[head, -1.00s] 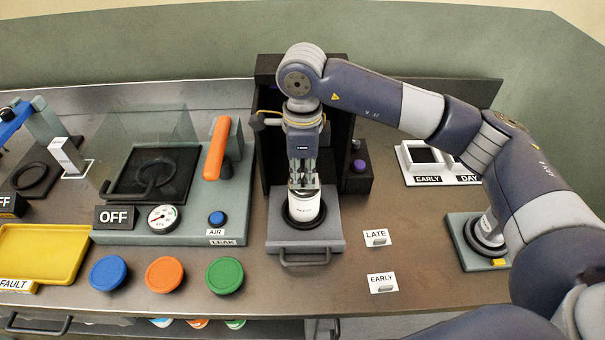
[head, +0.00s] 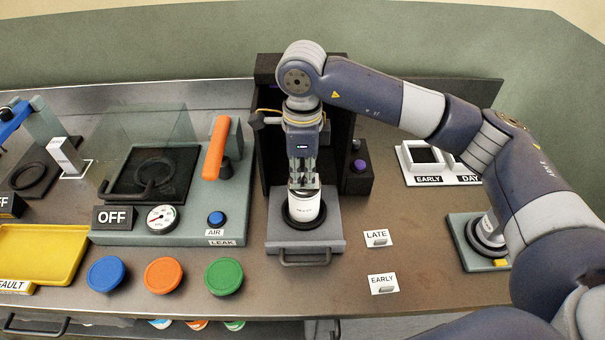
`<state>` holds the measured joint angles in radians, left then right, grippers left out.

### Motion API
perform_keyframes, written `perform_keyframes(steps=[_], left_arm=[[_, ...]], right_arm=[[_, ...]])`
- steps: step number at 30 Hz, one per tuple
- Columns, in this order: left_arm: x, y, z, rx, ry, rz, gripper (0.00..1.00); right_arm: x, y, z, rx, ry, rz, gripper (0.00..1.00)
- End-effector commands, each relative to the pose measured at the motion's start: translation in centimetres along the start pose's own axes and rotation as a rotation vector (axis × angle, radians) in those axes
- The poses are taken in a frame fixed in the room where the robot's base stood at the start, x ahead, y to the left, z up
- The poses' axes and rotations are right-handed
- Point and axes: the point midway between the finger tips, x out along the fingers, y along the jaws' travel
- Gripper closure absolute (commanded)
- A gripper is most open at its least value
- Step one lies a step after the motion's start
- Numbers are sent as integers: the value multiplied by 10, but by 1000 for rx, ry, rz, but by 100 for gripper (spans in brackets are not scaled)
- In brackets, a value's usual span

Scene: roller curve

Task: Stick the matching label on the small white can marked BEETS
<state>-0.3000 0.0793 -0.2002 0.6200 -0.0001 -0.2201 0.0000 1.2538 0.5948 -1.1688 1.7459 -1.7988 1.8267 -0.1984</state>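A small white can (head: 303,209) stands upright in a black ring on a grey sliding plate at the front of a dark housing; its print is too small to read. My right gripper (head: 304,186) points straight down at the can's top, its fingers at the rim. I cannot tell whether they grip the can. A LATE label (head: 377,238) and an EARLY label (head: 382,284) lie on the bench to the right of the plate, each with a small grey tab. My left gripper is not in view.
A dark housing (head: 265,150) stands behind the can. A leak tester with an orange lever (head: 217,146) is to the left. Blue, orange and green lids (head: 224,276) lie in front. A white EARLY/DAY holder (head: 428,180) and another ringed base (head: 470,262) are at right.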

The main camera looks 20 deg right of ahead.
Motion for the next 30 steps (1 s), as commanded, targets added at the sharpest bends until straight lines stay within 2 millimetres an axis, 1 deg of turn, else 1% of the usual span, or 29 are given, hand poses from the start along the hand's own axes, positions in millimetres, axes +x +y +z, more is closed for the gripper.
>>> perform_keyframes(steps=[15, 30], left_arm=[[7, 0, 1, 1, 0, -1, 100], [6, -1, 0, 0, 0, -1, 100]], right_arm=[[1, 0, 0, 0, 0, 0, 100], [0, 0, 0, 0, 0, 0, 100]])
